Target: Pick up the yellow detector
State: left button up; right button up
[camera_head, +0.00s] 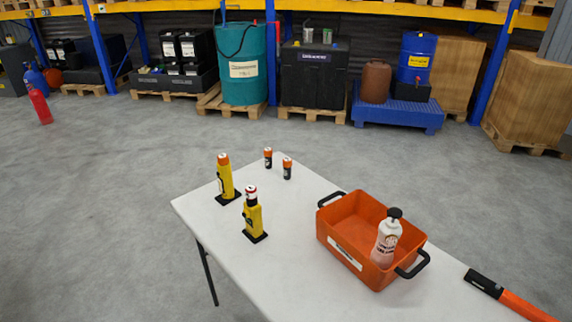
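Two upright yellow devices stand on small black bases at the left part of the white table (330,290). The farther yellow device (225,181) has an orange top. The nearer yellow device (252,219) has a red and white top. I cannot tell from their looks which one is the detector. They stand apart, with a small gap between them. Neither of my grippers is in view.
An orange crate (338,248) with black handles holds a pump bottle (386,240). Two small orange-and-black cylinders (268,158) (287,169) stand behind the devices. An orange-and-black tool (484,284) lies at the right. Pallets and a shelf rack stand far behind.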

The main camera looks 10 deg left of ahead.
aim_at(254, 231)
jog(key=j+z, duration=0.15)
jog(key=z, duration=0.6)
jog(key=j+z, duration=0.45)
jog(key=j, duration=0.25)
jog(key=k+j+z, duration=0.1)
jog(key=j+z, duration=0.35)
jog(key=j, duration=0.25)
jog(key=k+j, duration=0.1)
jog(key=j, duration=0.3)
jog(key=k+j, duration=0.1)
jog(key=j, duration=0.35)
jog(key=k+j+z, duration=0.1)
jog(key=j, duration=0.3)
jog(key=k+j, duration=0.15)
jog(key=j, duration=0.3)
jog(key=k+j, duration=0.1)
jog(key=j, duration=0.3)
